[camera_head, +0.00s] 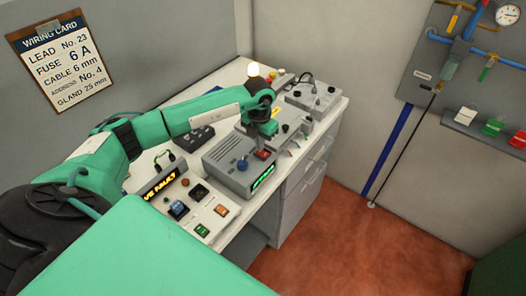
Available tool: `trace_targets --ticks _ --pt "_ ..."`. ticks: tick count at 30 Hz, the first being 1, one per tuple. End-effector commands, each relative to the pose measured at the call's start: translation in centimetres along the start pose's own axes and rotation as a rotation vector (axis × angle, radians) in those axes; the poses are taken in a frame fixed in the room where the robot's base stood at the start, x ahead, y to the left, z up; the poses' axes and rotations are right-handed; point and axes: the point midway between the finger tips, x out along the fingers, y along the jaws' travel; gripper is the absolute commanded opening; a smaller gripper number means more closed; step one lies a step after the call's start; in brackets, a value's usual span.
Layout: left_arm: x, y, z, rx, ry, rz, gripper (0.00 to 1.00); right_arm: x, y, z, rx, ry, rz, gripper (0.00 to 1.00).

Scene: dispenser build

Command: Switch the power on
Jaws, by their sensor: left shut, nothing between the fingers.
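My left gripper (262,148) is shut and empty, pointing down over the grey bench unit (222,168). Its tips are right at a red switch (262,155) on the unit's top; I cannot tell whether they touch it, and they hide part of it. A blue knob (242,164) sits to the left of the switch. A green-lit display (262,178) glows on the unit's front. The switch's position is too small to tell. My right gripper is not in view.
A panel with several coloured switches (203,210) and a yellow-lit fault sign (160,184) stand nearer on the white bench (228,80). More grey units (314,95) stand behind. A wiring card (62,60) hangs at left. Red floor (330,235) is clear at right.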

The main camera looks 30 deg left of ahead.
Motion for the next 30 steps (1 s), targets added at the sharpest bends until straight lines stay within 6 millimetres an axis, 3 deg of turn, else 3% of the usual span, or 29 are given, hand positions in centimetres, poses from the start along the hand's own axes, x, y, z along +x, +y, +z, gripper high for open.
trace_targets --ticks 18,30 --pt "-5.2 0.0 0.0 0.000 -0.001 0.000 0.00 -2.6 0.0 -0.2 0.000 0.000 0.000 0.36" --pt "-5.5 0.0 0.0 0.000 0.000 0.000 0.00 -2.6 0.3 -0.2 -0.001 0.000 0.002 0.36"
